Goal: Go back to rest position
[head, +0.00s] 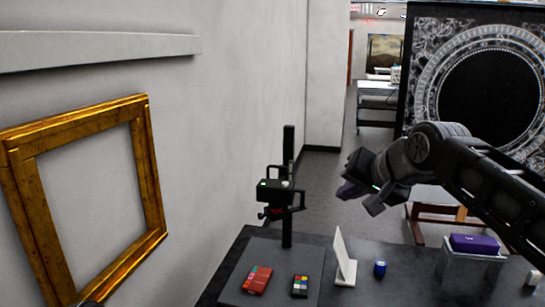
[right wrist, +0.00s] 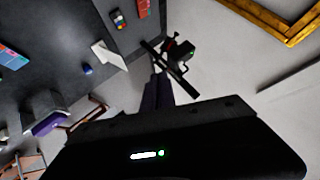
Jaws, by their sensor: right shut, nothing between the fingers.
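My right arm reaches in from the right in the head view. My right gripper (head: 349,191) hangs in the air above the far side of the dark table (head: 223,291), pointing left. Its fingers are together with nothing between them. In the right wrist view the dark fingers (right wrist: 158,92) also show closed and empty, clear of the table things. A small dark piece shows at the bottom left edge of the head view; I cannot tell what it is. My left gripper is not seen.
A black stand (head: 288,200) with a camera-like device (head: 281,196) rises from the table. A red card (head: 257,280), a colour chart (head: 300,286), a white panel (head: 344,258), a blue jar (head: 380,268) and a purple box (head: 474,243) stand there. A gilt frame (head: 152,190) is at left.

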